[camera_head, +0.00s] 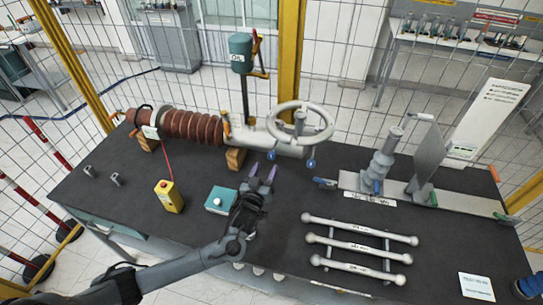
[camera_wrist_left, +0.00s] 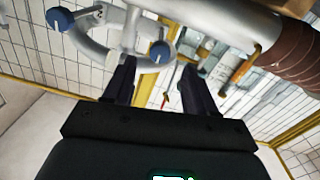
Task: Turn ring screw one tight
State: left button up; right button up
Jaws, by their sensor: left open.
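Two blue-headed screws sit at the lower front of the grey metal fitting (camera_head: 280,132) on the brown ribbed bushing. The left blue screw (camera_head: 271,155) and the right blue screw (camera_head: 311,163) show in the head view. In the left wrist view one blue screw (camera_wrist_left: 159,51) lies just beyond and between my fingertips, and another (camera_wrist_left: 60,19) is at the upper left. I cannot tell which is ring screw one. My left gripper (camera_head: 263,173) points up toward the left screw, open and empty, with a small apparent gap. My right gripper is not in view.
The brown bushing (camera_head: 190,127) rests on wooden blocks on the dark table. A yellow box (camera_head: 168,196) and a teal box (camera_head: 221,200) are left of my gripper; white rods (camera_head: 360,247) lie right.

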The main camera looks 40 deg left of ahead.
aim_at(271, 158)
pick_arm(q)
jog(key=x, duration=0.8)
jog(key=shift+w+a, duration=0.1)
jog(key=shift+w, duration=0.25)
jog(key=c, duration=1)
jog(key=shift+c, duration=0.2)
